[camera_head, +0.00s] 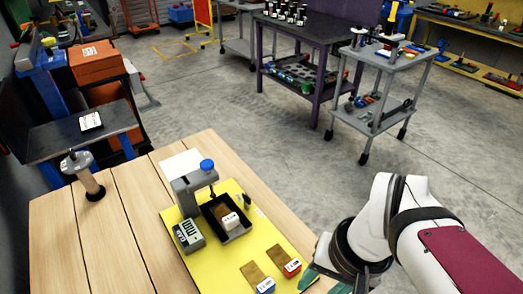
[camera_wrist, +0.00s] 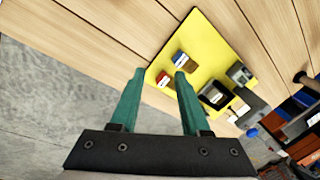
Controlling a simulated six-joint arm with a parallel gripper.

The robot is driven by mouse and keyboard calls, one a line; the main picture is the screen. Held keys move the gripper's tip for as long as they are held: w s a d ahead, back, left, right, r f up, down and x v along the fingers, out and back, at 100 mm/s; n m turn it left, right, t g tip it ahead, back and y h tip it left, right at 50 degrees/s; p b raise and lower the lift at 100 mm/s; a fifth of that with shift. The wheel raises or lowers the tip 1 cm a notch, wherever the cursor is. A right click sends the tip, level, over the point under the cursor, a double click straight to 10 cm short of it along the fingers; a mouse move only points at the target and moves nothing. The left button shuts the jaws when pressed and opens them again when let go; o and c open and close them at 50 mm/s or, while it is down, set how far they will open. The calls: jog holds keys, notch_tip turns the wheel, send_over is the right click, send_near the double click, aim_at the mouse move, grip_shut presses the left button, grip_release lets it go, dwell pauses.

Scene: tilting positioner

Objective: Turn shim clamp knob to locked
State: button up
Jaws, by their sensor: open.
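The blue knob (camera_head: 207,165) sits on top of a grey clamp body (camera_head: 190,188) at the far left part of a yellow board (camera_head: 222,262). In the wrist view the blue knob (camera_wrist: 252,132) shows small at the lower right, beside the board. I cannot tell its turn position. My gripper (camera_wrist: 160,73) has two green fingers set wide apart with nothing between them. In the head view my gripper (camera_head: 313,278) is at the bottom, past the board's right corner, well apart from the knob.
A black tray (camera_head: 239,234) holding a white-labelled block stands by the clamp. A grey box (camera_head: 188,235) is left of it. A blue block (camera_head: 265,286) and a red block (camera_head: 292,268) lie near my gripper. A cylindrical post (camera_head: 88,178) stands on the wooden table's far left.

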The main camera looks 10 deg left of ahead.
jog(key=w+a+n+t, duration=0.1)
jog(key=w+a+n, duration=0.25)
jog(key=w, duration=0.55)
jog(key=w+a+n, duration=0.3)
jog(key=w+a, duration=0.1)
jog(key=w, duration=0.4)
jog(key=n+t+y, duration=0.1)
jog(key=n+t, duration=0.1)
jog(key=n, duration=0.3)
send_near(245, 194)
jog(key=x, duration=0.8)
jog(key=shift+r, duration=0.1)
jog(key=shift+w+a+f, duration=0.15)
jog(key=shift+f, duration=0.25)
grip_shut()
